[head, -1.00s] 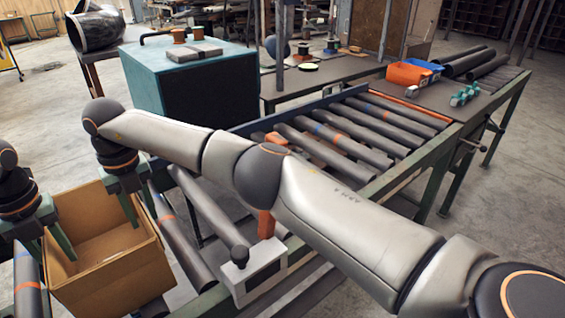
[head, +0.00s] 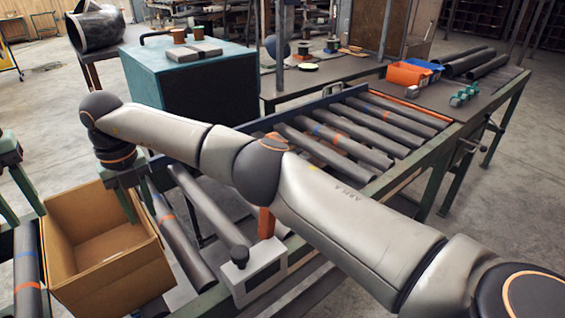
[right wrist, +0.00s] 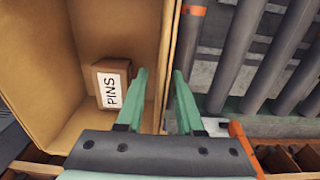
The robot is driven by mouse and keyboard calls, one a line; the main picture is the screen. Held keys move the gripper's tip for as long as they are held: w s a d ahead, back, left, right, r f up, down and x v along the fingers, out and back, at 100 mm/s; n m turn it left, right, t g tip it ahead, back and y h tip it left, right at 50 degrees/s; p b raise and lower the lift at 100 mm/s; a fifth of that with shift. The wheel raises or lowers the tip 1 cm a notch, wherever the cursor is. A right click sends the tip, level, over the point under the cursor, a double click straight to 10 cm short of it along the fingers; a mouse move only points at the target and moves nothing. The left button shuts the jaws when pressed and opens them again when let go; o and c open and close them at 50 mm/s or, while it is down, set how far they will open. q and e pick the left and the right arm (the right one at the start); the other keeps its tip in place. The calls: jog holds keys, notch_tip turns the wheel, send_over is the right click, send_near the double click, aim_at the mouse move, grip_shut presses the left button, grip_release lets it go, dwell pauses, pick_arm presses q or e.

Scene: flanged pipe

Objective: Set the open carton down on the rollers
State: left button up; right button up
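The open carton (head: 112,285) is brown and empty-looking in the head view. It sits upright among the dark rollers at the lower left; its underside is hidden. In the right wrist view the carton (right wrist: 115,25) holds a small box labelled PINS (right wrist: 112,88). My right gripper (head: 138,205) straddles the carton's right wall. Its fingers (right wrist: 160,75) stand apart, one inside and one outside, with a gap showing between the inner finger and the wall. My left gripper (head: 18,200) is at the left edge, clear of the carton, its fingers apart and empty.
Rollers (head: 180,240) run beside the carton, some with orange or blue bands. A white-grey box (head: 262,272) sits on the front rail. A teal case (head: 190,95) stands behind. My right arm crosses over the rollers. Orange and blue bins (head: 405,74) are far right.

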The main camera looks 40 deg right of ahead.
notch_tip(320, 180, up, 11)
jog(key=shift+f, duration=0.1)
jog(key=shift+s, duration=0.1)
dwell(0.7)
